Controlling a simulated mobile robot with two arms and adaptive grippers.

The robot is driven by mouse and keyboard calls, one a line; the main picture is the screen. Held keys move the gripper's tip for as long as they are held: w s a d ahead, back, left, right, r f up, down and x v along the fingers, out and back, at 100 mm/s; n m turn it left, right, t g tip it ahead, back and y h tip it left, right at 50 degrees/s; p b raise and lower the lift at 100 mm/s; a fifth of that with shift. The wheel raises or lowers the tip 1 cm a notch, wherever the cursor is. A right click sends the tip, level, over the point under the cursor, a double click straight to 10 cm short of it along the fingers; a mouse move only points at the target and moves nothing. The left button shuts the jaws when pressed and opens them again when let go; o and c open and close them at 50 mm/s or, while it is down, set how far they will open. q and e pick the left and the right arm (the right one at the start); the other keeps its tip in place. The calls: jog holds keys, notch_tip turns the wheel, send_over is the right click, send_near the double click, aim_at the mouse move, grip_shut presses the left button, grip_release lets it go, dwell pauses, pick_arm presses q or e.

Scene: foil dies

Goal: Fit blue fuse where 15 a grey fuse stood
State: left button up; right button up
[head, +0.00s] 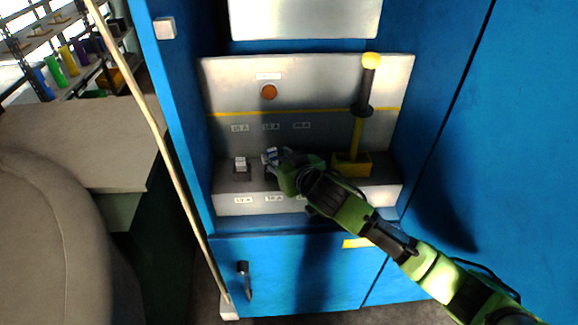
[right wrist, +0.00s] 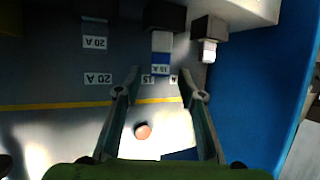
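The blue fuse (right wrist: 161,57), a white body with a blue band and a 15 A mark, stands at the middle dark holder (right wrist: 164,17). In the head view the fuse (head: 269,154) is partly hidden by my right gripper (head: 277,162). In the right wrist view the fingers of that gripper (right wrist: 159,78) are spread, one on each side of the fuse, with gaps. Whether it is fully seated I cannot tell. A pale grey fuse (head: 240,163) stands in the left holder; it also shows in the right wrist view (right wrist: 208,50). My left gripper is out of view.
A yellow-based lever (head: 358,133) with a yellow knob stands upright right of the holders. An orange lamp (head: 269,92) is on the back panel. The blue cabinet (head: 325,270) walls enclose the ledge. A pale pole (head: 165,150) leans at the left, beside a table (head: 80,140).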

jog(key=b+v, duration=0.1)
jog(key=v, duration=0.6)
jog(key=shift+s+d, duration=0.15)
jog(key=shift+s, duration=0.2)
jog(key=shift+r, duration=0.15)
